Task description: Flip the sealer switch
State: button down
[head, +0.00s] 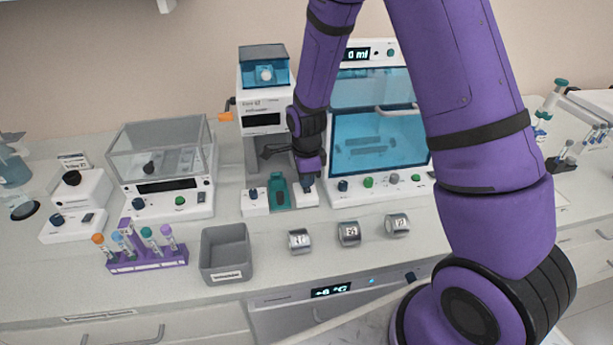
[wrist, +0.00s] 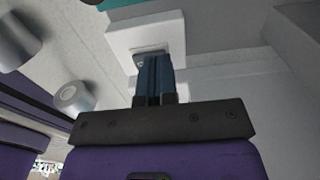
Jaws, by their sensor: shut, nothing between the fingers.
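The tall white machine with a blue window on top (head: 266,95), which I take for the sealer, stands at the middle back of the bench. My gripper (head: 307,184) is shut and empty, pointing down at the right foot (head: 308,199). In the wrist view my closed fingertips (wrist: 152,62) are at or just over the white foot (wrist: 120,35), beside a small grey slot-like part (wrist: 150,48). My fingers partly hide this part, so I cannot tell its position or whether they touch it.
A blue-windowed cabinet (head: 380,140) stands close right of the sealer. A clear-lidded machine (head: 160,165) is to the left. A grey bin (head: 226,253), a purple tube rack (head: 147,262) and three metal rings (head: 349,234) are in front.

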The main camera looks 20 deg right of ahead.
jog(key=shift+f+g, duration=0.4)
jog(key=shift+g, duration=0.1)
jog(key=shift+s, duration=0.25)
jog(key=shift+s+a+r, duration=0.15)
jog(key=shift+s, duration=0.55)
